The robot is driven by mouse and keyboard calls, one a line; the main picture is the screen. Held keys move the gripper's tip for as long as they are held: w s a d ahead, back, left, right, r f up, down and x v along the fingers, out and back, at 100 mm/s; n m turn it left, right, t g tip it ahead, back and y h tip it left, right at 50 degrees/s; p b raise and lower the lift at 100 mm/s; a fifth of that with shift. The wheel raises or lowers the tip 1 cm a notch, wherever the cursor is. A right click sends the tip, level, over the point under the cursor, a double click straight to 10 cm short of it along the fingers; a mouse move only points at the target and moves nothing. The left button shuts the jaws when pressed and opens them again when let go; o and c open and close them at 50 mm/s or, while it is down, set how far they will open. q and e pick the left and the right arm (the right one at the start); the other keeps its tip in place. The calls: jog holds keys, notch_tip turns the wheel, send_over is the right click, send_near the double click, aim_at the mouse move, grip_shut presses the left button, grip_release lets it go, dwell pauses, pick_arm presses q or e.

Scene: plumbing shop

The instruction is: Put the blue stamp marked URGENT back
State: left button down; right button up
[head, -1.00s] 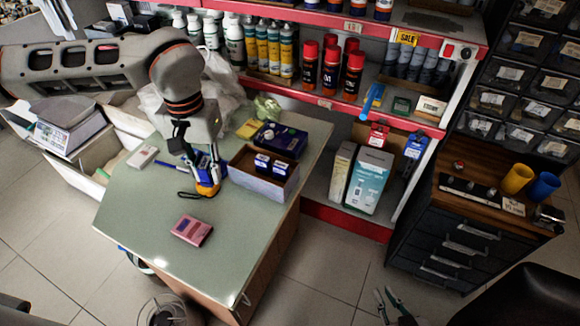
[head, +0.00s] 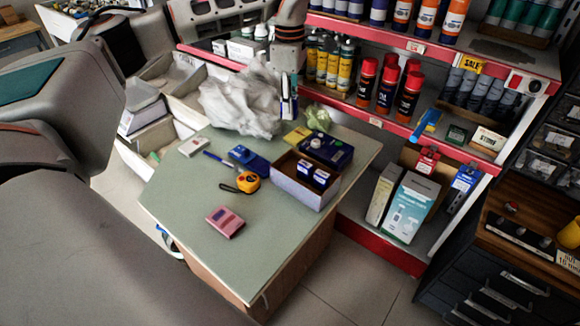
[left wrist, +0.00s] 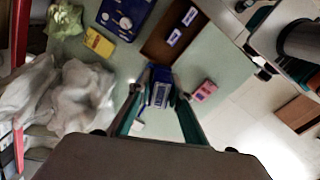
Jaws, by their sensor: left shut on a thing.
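My left gripper (head: 288,108) is raised above the back part of the green table, behind the open box. It is shut on a blue stamp (left wrist: 160,88) with a pale label, seen between the fingers in the left wrist view. The label's wording is too small to read. The open box (head: 293,193) has pale lilac sides and a brown inside; two blue stamps with white labels (head: 313,174) stand in it. The box also shows in the left wrist view (left wrist: 153,46). My right gripper is not in view.
On the table (head: 190,215) lie a yellow-orange tape measure (head: 248,182), a blue object (head: 248,160), a blue pen (head: 218,158), a pink box (head: 225,222) and a dark blue case (head: 327,149). A crumpled white bag (head: 243,100) sits behind.

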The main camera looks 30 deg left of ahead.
pick_arm(q)
jog(key=b, duration=0.2)
send_over(290, 169)
notch_tip(290, 169, down, 14)
jog(key=shift+s+r, duration=0.1)
jog(key=shift+r, duration=0.05)
jog(key=shift+f, duration=0.8)
notch_tip(290, 169, down, 4)
jog(key=shift+r, duration=0.1)
jog(key=c, duration=1.8)
grip_release()
jog(key=shift+c, duration=0.2)
